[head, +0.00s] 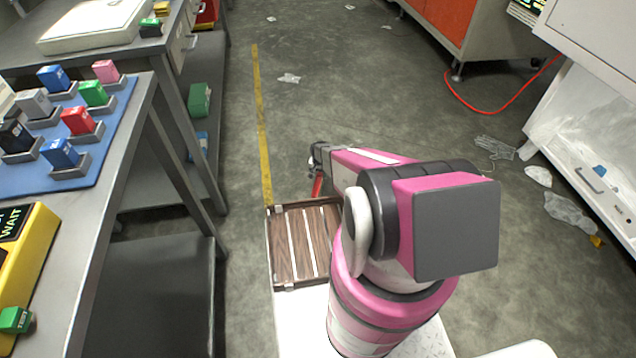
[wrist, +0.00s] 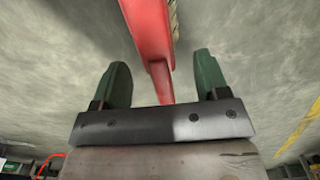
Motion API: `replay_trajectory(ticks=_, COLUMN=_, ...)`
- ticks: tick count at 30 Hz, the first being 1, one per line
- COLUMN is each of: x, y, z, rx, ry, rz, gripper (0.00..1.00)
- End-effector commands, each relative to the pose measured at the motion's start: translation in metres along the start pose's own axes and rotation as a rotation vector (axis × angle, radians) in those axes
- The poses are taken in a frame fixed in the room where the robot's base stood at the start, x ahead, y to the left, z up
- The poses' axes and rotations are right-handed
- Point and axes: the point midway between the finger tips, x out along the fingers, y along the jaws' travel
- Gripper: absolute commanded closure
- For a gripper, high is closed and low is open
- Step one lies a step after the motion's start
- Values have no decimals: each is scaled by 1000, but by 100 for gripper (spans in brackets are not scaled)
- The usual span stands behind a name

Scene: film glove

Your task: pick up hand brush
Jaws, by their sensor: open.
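The hand brush (wrist: 150,35) shows in the wrist view as a red handle running from the top edge down between my two green fingers. Some tan bristles show beside it at the top; the rest of the brush is out of frame. My gripper (wrist: 160,68) is open, with a gap between each finger and the handle. In the head view a small red part of the brush (head: 318,186) shows just below my gripper (head: 312,167), over the floor beyond the wooden tray. My arm hides much of that area.
A slatted wooden tray (head: 303,243) lies in front of my arm. A steel workbench (head: 120,150) with colored blocks stands at the left. Crumpled gloves and plastic film (head: 570,212) lie on the floor at the right, near a white cabinet. The floor ahead is mostly clear.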

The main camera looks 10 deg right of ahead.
Motion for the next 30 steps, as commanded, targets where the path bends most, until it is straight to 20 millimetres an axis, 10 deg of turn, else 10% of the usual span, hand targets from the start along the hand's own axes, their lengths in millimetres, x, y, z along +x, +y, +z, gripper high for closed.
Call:
replay_trajectory(ticks=21, x=52, y=3, z=6, rx=0, ry=1, rz=0, gripper=32)
replay_trajectory(ticks=27, x=52, y=3, z=6, rx=0, ry=1, rz=0, gripper=93)
replay_trajectory(ticks=30, x=52, y=3, z=6, rx=0, ry=1, rz=0, gripper=97)
